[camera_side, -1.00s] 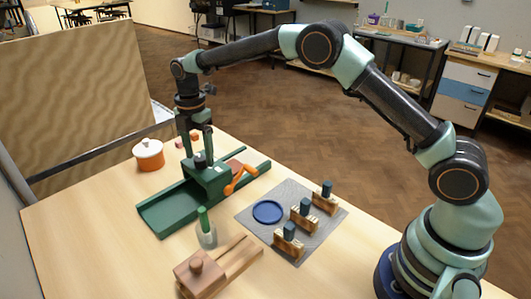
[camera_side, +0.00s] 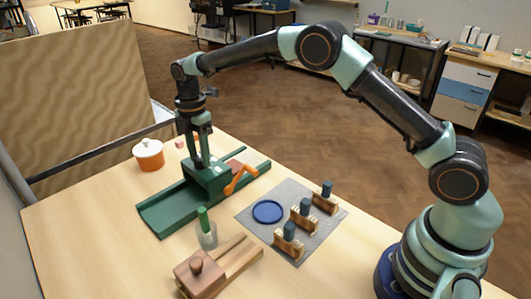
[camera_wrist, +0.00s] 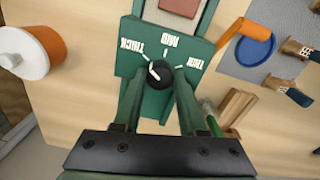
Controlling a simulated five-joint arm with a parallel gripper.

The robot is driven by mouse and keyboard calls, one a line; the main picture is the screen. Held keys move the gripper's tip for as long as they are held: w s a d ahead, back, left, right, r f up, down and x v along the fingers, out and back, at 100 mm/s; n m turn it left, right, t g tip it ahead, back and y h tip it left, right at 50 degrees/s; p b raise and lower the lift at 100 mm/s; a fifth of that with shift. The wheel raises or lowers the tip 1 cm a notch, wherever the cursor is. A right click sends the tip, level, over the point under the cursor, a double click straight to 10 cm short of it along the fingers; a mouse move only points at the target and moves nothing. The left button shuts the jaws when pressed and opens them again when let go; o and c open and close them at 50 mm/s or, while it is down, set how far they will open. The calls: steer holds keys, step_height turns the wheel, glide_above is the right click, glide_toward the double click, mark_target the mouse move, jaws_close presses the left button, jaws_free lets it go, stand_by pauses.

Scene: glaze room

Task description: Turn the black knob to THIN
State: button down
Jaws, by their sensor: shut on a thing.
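The black knob (camera_wrist: 160,75) sits on the green panel (camera_wrist: 124,68) of a green machine. White labels read THICK, MID and THIN around it. Its white pointer line points up-left in the wrist view, toward the THICK side. My gripper (camera_wrist: 160,84) is shut on the knob, with one finger on each side of it. In the side view my gripper (camera_side: 201,163) reaches down onto the machine (camera_side: 160,210), and the knob is largely hidden between the fingers.
An orange crank (camera_side: 240,180) sticks out on the machine's right side. An orange pot with a white lid (camera_side: 148,154) stands behind left. A blue dish (camera_side: 268,211) and wooden stamps lie on a grey mat (camera_side: 290,190). A green-handled tool in a jar (camera_side: 206,232) stands in front.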

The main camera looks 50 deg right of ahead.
steer(key=m, duration=0.5)
steer(key=shift+r+m, duration=0.1)
steer(key=shift+m, duration=0.3)
steer(key=m, duration=0.5)
steer(key=shift+m, duration=0.3)
steer(key=m, duration=1.1)
steer(key=shift+m, duration=0.3)
steer(key=shift+c, duration=2.3)
jaws_free()
steer(key=shift+r, duration=0.1)
